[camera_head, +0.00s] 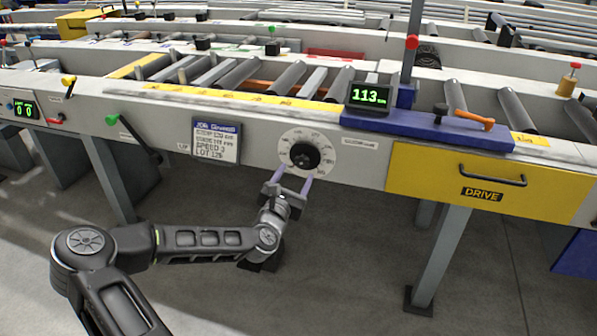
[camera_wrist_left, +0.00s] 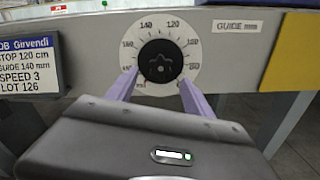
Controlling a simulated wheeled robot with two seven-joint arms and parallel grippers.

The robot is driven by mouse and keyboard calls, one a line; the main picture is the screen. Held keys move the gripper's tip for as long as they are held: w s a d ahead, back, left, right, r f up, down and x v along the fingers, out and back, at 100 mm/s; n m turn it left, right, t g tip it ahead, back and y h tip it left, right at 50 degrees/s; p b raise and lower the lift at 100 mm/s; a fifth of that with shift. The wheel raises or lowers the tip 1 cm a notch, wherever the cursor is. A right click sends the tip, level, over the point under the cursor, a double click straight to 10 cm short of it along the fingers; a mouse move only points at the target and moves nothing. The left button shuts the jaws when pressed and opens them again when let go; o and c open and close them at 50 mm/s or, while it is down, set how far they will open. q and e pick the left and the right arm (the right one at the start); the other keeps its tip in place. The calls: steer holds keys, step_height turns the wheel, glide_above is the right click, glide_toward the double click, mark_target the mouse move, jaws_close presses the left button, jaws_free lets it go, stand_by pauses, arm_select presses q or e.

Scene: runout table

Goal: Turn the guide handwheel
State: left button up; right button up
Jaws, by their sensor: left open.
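The guide handwheel is a black knob (camera_head: 305,156) on a round white dial on the front beam of the runout table. In the left wrist view the knob (camera_wrist_left: 160,61) sits in the middle of its numbered dial (camera_wrist_left: 187,42), with a "GUIDE mm" label (camera_wrist_left: 238,27) to its right. My left gripper (camera_head: 293,184) is open just below and in front of the dial. In the left wrist view its two purple fingers (camera_wrist_left: 158,85) reach up on either side of the knob's lower part; I cannot tell whether they touch it. My right gripper is not in view.
A green display (camera_head: 370,95) reading 113 stands above the dial on a blue plate. A job card (camera_head: 216,140) is left of the dial, showing guide 140 mm. A yellow DRIVE cover (camera_head: 480,180) with a black handle is to the right. Table legs stand below, with open floor between.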

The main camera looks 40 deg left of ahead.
mark_target(301, 165)
arm_select(q)
steer(key=shift+x, duration=1.75)
jaws_close()
